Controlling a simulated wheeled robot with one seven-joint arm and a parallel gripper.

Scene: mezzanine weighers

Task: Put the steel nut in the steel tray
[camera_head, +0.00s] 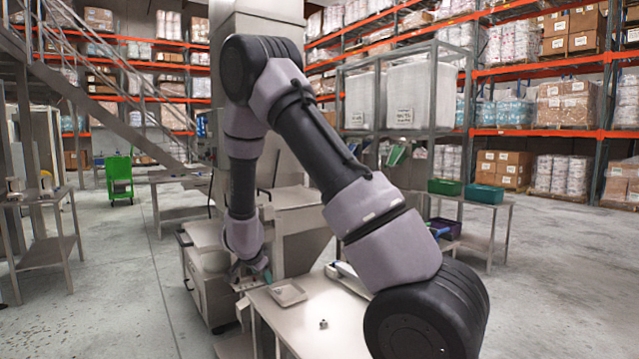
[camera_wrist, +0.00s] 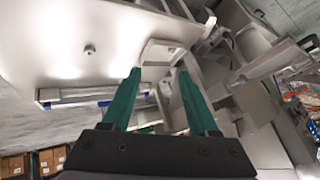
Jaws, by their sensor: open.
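The steel nut (camera_head: 323,324) lies on the bare top of the pale table, in front of and to the right of the steel tray (camera_head: 288,292). It also shows in the wrist view as a small nut (camera_wrist: 89,49) at upper left. The tray is shallow and looks empty in the head view; in the wrist view its rim (camera_wrist: 160,43) shows just beyond the fingertips. My gripper (camera_head: 252,277) is beside the table's left edge, left of the tray. In the wrist view my gripper (camera_wrist: 159,72) has its two green fingers wide apart with nothing between them.
A pale table (camera_head: 330,345) carries the nut and tray. A long white device (camera_head: 346,277) at its back right is partly hidden by my arm. A steel machine (camera_head: 207,285) stands close on the left. The tabletop around the nut is clear.

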